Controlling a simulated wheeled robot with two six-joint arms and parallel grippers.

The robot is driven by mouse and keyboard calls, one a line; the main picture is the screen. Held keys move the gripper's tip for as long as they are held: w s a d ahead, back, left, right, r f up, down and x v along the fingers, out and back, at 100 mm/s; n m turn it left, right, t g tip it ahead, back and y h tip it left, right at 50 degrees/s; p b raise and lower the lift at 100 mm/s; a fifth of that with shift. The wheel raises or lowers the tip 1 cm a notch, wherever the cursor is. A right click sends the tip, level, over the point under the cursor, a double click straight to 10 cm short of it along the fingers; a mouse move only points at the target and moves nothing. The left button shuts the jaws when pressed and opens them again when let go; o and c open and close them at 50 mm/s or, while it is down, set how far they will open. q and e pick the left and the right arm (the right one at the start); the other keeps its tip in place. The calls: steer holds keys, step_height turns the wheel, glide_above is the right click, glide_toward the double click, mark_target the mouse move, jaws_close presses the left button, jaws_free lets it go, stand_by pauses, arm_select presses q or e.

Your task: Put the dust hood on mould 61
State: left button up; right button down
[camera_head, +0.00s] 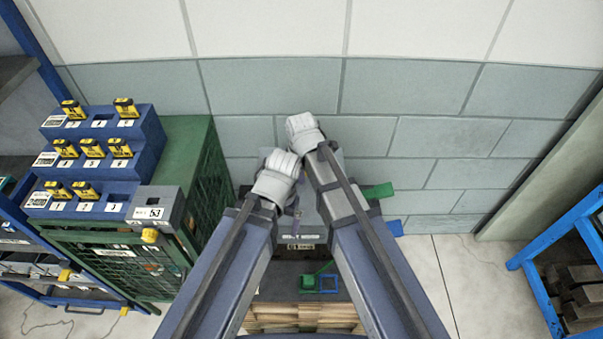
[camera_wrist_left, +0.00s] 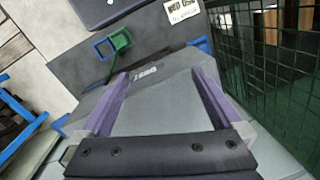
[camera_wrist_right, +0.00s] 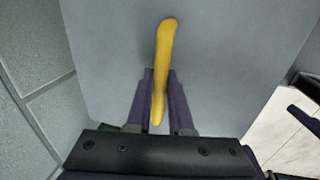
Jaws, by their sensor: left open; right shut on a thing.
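The dust hood is a grey box with sloped faces and dark lettering, in the left wrist view (camera_wrist_left: 160,88). Its grey panel with a yellow handle (camera_wrist_right: 165,40) fills the right wrist view (camera_wrist_right: 230,50). My right gripper (camera_wrist_right: 160,78) is shut on that handle. My left gripper (camera_wrist_left: 160,80) is open, with its purple fingers apart over the lettered face; contact is unclear. In the head view my arms cover most of the hood. The mould's dark top, with a label plate (camera_wrist_left: 182,8), shows beside the hood. Whether the hood rests on the mould is hidden.
A green mesh cabinet (camera_head: 125,253) on the left carries a blue stepped rack (camera_head: 150,135) of yellow-topped items and a grey block marked 53 (camera_head: 165,203). Green and blue fittings (camera_head: 328,283) lie in front. Blue shelving (camera_head: 550,235) stands right. Floor between is clear.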

steer(key=c, duration=0.7)
jaws_free()
steer(key=o, duration=0.7)
steer(key=shift+r, duration=0.2)
steer(key=shift+r+p, duration=4.35)
steer(key=shift+p, duration=0.15)
steer(key=shift+d, duration=0.1)
